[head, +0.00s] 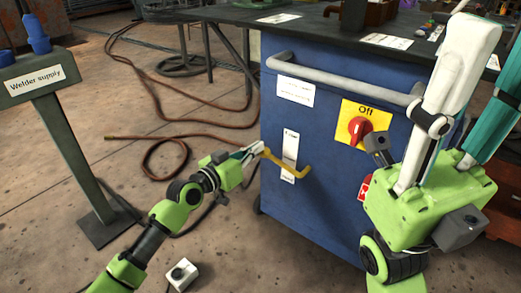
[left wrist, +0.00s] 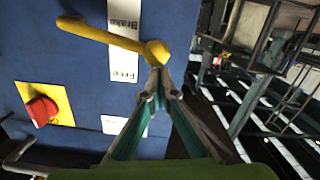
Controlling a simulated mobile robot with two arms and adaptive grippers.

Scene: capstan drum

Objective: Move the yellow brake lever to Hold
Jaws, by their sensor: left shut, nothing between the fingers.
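The yellow brake lever (head: 289,166) sticks out from the blue cabinet's front, across a white vertical label plate (head: 291,146). In the left wrist view the lever (left wrist: 105,35) crosses the plate (left wrist: 124,63), which reads "Brake" and "Free"; its round knob (left wrist: 157,52) is at the right end. My left gripper (head: 260,149) is shut and empty, its tips at the knob end of the lever. In the left wrist view the closed tips (left wrist: 158,74) lie right against or just short of the knob; I cannot tell which. My right gripper (head: 492,40) is raised at the right, fingers apart, one tip cut off by the frame.
The blue cabinet (head: 330,215) carries a grey handle rail (head: 345,80) and a red rotary switch (head: 359,127) on a yellow "Off" plate. A welder supply stand (head: 60,125) is at the left. A brown hose (head: 165,138) lies on the floor. A small white box (head: 182,275) is near the front.

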